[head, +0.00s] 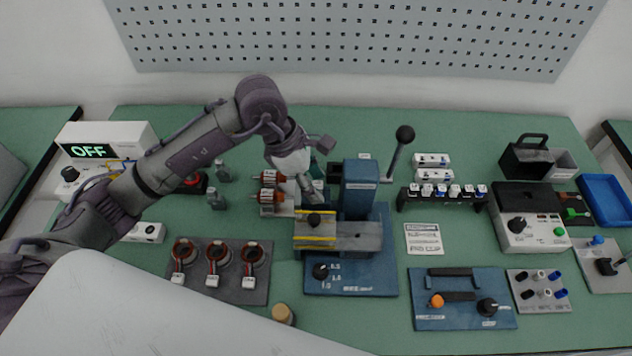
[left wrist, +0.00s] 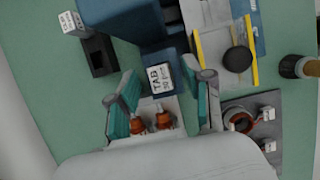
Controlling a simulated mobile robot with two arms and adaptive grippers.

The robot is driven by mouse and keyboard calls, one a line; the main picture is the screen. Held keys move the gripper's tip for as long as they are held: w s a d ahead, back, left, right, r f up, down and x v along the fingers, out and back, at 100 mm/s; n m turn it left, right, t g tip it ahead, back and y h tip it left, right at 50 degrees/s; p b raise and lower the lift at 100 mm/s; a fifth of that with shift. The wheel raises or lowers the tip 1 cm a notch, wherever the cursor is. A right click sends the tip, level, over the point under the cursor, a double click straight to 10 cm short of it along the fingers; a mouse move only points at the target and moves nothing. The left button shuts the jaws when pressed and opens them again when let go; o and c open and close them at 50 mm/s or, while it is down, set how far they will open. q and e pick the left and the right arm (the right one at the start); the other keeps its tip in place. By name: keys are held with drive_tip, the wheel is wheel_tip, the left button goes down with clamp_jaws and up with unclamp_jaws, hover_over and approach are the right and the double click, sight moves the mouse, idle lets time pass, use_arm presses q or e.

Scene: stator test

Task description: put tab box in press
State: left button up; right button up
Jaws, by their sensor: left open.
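In the left wrist view a white box labelled TAB (left wrist: 160,78) shows between my left gripper's fingers (left wrist: 162,76). There is a gap on either side of it. The fingers are open and teal inside. In the head view my left gripper (head: 308,180) is just left of the blue press (head: 360,190) and hides this box. The press also shows at the top of the left wrist view (left wrist: 140,18). A second white TAB box (left wrist: 72,22) stands next to a black holder (left wrist: 101,56) with a dark opening. My right gripper is not in view.
The press lever (head: 396,155) rises at its right. A yellow-striped plate with a black knob (head: 314,218) is at its front left. Red-wound rotors (head: 268,188) stand left of the gripper; a grey stator plate (head: 225,285) is front left.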

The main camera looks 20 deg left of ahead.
use_arm(q)
drive_tip(key=v, duration=1.1)
